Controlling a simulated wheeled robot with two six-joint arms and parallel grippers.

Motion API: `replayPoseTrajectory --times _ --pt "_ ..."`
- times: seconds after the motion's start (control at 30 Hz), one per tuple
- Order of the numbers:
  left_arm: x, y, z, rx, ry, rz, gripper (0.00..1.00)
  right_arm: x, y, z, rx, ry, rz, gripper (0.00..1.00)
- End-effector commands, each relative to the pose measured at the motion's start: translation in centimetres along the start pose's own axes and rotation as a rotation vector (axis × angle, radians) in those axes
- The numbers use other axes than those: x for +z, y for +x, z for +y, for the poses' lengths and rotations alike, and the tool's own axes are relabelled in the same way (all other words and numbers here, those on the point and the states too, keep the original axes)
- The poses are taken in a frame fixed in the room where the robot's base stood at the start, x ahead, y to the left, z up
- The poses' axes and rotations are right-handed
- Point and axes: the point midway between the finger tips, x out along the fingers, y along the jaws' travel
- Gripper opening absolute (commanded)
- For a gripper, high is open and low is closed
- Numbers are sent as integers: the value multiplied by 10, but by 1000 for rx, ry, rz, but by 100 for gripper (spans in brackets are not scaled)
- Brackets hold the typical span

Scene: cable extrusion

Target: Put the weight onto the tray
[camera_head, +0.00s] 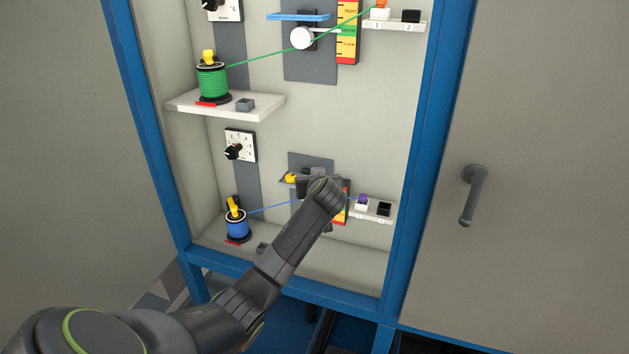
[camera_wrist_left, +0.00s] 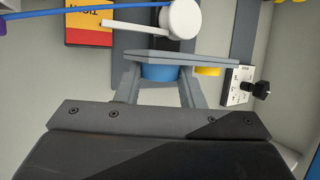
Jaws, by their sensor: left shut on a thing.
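My left gripper (camera_head: 312,178) reaches into the cabinet's lower bay, over the small grey tray. In the left wrist view, which is turned upside down, its two fingers (camera_wrist_left: 160,80) are shut on a blue round weight (camera_wrist_left: 158,73). The weight is at the flat side of the grey tray (camera_wrist_left: 215,60); I cannot tell whether it rests on it or hovers just off it. A yellow weight (camera_wrist_left: 207,71) sits on the tray beside the blue one, and it also shows in the head view (camera_head: 291,178). My arm hides the blue weight in the head view. My right gripper is not in view.
A blue spool (camera_head: 237,226) feeds a blue cable past a white roller (camera_wrist_left: 180,20) and a red-yellow gauge (camera_wrist_left: 88,25). A dial switch (camera_wrist_left: 242,90) is near the tray. The upper bay has a green spool (camera_head: 213,82) and a blue tray (camera_head: 298,16). Blue frame posts (camera_head: 425,170) border the cabinet.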

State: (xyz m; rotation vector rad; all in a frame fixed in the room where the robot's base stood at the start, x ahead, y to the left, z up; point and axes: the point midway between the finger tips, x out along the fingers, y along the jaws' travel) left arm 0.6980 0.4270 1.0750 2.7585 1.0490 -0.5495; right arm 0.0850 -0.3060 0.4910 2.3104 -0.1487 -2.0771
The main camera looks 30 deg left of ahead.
Motion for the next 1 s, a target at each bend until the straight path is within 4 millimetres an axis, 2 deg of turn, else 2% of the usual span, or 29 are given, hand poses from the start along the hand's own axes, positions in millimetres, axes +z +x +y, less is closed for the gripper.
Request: replayPoseTrajectory --times 0.73,1.0 --pt "36 15 0 0 0 0 7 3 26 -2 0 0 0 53" --pt "38 16 0 0 0 0 7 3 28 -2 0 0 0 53"
